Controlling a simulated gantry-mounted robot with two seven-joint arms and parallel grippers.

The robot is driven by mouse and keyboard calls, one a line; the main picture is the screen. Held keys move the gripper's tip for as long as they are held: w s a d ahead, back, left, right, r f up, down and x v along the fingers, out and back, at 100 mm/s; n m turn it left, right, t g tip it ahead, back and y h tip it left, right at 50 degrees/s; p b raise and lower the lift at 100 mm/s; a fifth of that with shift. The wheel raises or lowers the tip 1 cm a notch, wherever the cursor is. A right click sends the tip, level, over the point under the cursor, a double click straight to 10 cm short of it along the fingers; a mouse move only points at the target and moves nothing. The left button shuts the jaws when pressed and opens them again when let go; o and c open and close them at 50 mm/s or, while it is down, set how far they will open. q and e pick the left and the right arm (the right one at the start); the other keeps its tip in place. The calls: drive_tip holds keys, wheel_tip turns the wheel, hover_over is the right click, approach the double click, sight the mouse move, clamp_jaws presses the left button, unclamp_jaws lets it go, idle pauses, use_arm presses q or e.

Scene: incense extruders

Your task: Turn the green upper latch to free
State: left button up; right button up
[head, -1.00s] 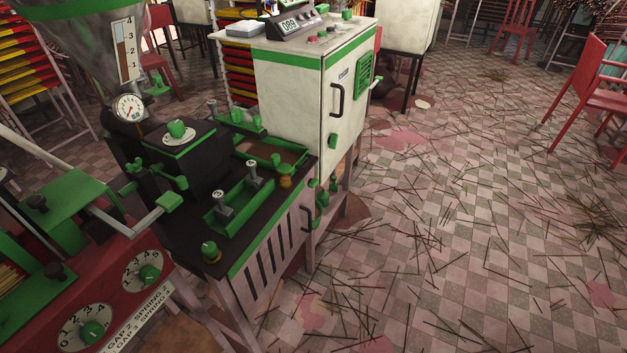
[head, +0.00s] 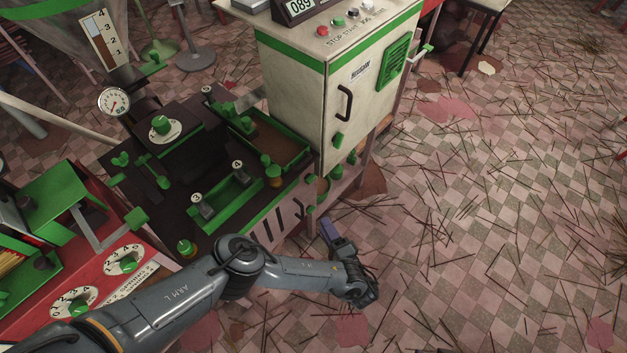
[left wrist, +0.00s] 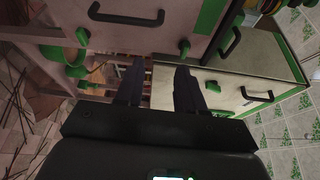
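Several small green latches show. One latch (head: 338,140) is on the white cabinet's door (head: 368,110), below its black handle. Another latch (head: 310,180) is at the upper edge of the slotted panel, and one more (head: 311,209) sits lower. I cannot tell surely which is the upper latch. My left gripper (head: 330,232) is in front of the slotted panel, right of the lower latch. In the left wrist view its two dark fingers (left wrist: 160,88) are apart with nothing between them. A green latch (left wrist: 184,47) stands just beyond the fingertips, apart from them. My right gripper is not in view.
Black handles (head: 344,103) stick out from the doors. A dark worktop (head: 150,200) with green trays is left of the cabinet. A red unit with dials (head: 90,275) is at lower left. The tiled floor (head: 470,250) on the right is open, strewn with thin sticks.

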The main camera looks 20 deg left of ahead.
use_arm(q)
approach(312, 181)
drive_tip(key=shift+n, duration=0.3)
drive_tip(key=shift+f+b+x, duration=0.1)
drive_tip(key=shift+b+x, duration=1.95)
drive_tip(key=shift+x, duration=0.1)
drive_tip(key=shift+f+b+x, duration=0.15)
drive_tip(key=shift+b+x, duration=1.85)
drive_tip(key=shift+x, duration=0.2)
drive_tip(key=shift+d, duration=0.1)
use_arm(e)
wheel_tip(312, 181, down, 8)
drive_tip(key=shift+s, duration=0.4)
use_arm(q)
drive_tip(key=shift+c, duration=0.4)
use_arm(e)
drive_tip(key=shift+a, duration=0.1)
use_arm(q)
clamp_jaws()
